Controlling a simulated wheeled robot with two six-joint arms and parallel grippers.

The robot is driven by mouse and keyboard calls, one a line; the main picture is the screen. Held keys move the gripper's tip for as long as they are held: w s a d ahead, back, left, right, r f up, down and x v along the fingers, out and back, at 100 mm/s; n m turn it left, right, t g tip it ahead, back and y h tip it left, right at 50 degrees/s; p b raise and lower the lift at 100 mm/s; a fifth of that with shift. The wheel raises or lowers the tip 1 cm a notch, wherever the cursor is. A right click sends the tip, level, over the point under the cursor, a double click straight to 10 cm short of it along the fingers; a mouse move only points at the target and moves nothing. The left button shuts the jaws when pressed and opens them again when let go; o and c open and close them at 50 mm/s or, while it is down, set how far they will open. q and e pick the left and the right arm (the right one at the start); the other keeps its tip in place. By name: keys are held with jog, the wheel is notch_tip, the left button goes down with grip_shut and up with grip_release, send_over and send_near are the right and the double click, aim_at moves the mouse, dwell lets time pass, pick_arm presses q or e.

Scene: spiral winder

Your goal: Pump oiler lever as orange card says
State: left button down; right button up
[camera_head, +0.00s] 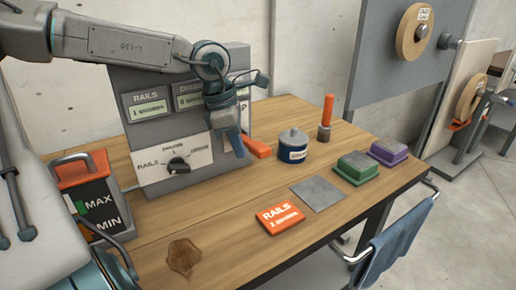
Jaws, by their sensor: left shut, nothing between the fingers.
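The grey oiler panel (188,110) stands on the wooden table. Its RAILS display (148,109) shows a 1; the display to the right (189,98) appears to show a 0. A black selector knob (179,165) sits on a white plate with RAILS at its left; its exact pointing is hard to tell. The orange lever (257,147) sticks out at the panel's right. My left gripper (239,150) is shut, fingers down, close beside the lever; contact cannot be told. The orange card (280,218) reads RAILS and 2, with a small word.
An orange-topped reservoir (88,169) marked MAX and MIN stands left. A brown stain (184,256) marks the front table.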

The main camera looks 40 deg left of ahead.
pick_arm(q)
jog(key=shift+w+d, duration=0.1)
jog(key=shift+d, duration=0.05)
jog(key=p+v, duration=0.1)
jog(key=v, duration=1)
dwell(0.4)
